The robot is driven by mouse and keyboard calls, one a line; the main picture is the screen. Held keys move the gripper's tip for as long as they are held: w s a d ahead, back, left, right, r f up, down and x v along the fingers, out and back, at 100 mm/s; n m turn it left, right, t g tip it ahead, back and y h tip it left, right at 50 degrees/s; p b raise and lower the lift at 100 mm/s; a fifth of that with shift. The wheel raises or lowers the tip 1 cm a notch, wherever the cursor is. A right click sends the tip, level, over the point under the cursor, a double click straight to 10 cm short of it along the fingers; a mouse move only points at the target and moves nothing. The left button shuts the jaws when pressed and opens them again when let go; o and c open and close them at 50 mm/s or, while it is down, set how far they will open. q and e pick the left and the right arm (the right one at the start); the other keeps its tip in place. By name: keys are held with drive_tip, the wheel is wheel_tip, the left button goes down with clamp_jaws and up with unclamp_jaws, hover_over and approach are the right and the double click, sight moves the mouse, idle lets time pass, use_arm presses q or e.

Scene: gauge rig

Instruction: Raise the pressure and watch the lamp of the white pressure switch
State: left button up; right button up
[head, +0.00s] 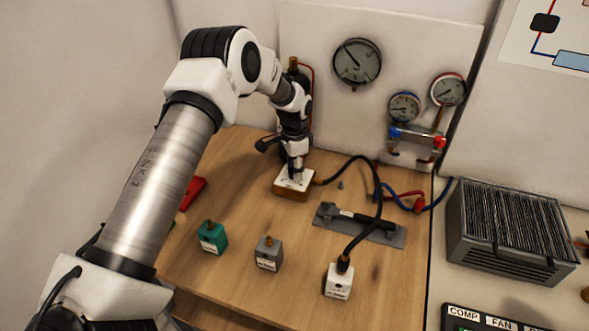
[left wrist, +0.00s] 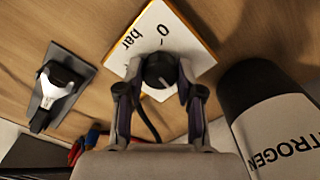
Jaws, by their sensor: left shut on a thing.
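My left gripper (head: 295,168) points down at a regulator block with a white top plate (head: 286,182) near the back of the bench. In the left wrist view its fingers (left wrist: 158,84) are shut on a black knob (left wrist: 157,68) on the white plate (left wrist: 192,45), which is marked "0" and "bar". A black hose (head: 378,190) runs from this block to the top of the white pressure switch (head: 339,282) at the front. I cannot make out a lit lamp on the switch. The large gauge (head: 357,62) hangs on the back panel, needle toward upper left. My right gripper is not in view.
A green block (head: 211,238) and a grey block (head: 269,255) stand left of the white switch. A grey plate with a black-handled tool (head: 360,224) lies under the hose. Two smaller gauges (head: 404,107) (head: 448,90) are at the right. A nitrogen bottle (left wrist: 272,125) stands beside the gripper.

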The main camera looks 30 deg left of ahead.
use_arm(q)
drive_tip(key=shift+s+f+m, duration=0.1)
drive_tip(key=shift+f+m, duration=0.05)
drive_tip(key=shift+m, duration=0.25)
drive_tip(key=o, duration=1.1)
drive_tip(key=shift+o, duration=0.2)
wheel_tip(320, 180, up, 12)
